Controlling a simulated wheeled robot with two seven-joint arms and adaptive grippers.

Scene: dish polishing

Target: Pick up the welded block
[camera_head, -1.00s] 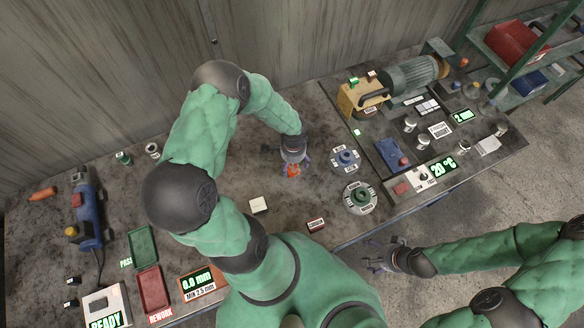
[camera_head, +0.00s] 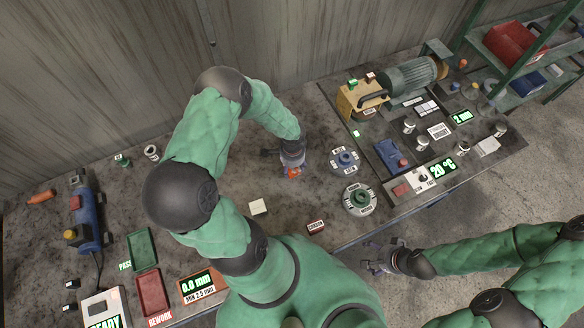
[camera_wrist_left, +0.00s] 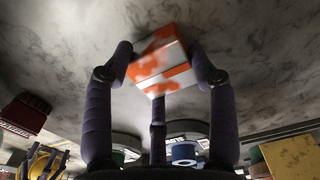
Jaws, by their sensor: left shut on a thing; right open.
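The welded block (camera_wrist_left: 160,62) is a small block with orange and white faces. In the left wrist view it sits tilted between the fingers of my left gripper (camera_wrist_left: 163,72), which is shut on it. In the head view my left gripper (camera_head: 292,163) points down over the middle of the bench, and the orange of the block (camera_head: 293,173) shows at its tips, partly hidden. I cannot tell how far the block is above the bench. My right gripper (camera_head: 376,262) is open and empty, beyond the bench's front edge.
Two round fixtures, one blue (camera_head: 345,160) and one green (camera_head: 361,197), stand right of the left gripper. A white block (camera_head: 258,207) lies in front. A green tray (camera_head: 142,249) and a red tray (camera_head: 152,291) lie front left. A motor-driven machine (camera_head: 405,80) stands back right.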

